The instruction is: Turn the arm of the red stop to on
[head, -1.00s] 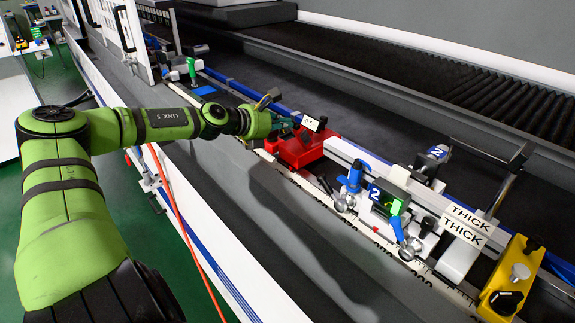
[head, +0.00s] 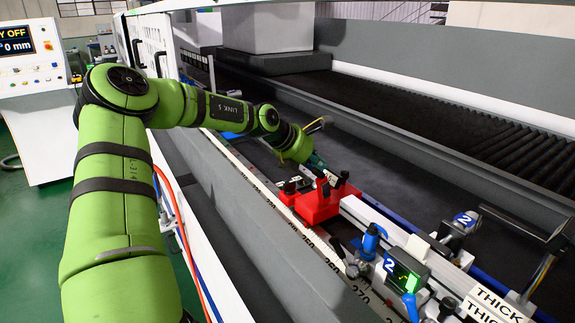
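The red stop (head: 318,206) is a red block on the long rail near the middle of the head view. Small dark parts stand on its top, and a small pale piece shows beside them. I cannot tell which of them is its arm or how that arm is set. My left gripper (head: 317,163) comes in from the upper left, with its teal fingers just behind and above the stop. The fingers are small and partly hidden, so I cannot tell whether they touch the stop or are open.
A blue-handled clamp (head: 371,242) and a unit with a green display (head: 405,270) stand on the rail nearer me. THICK labels (head: 497,303) are at the lower right. A control panel (head: 30,62) stands at the far left. The dark bed beyond the rail is mostly clear.

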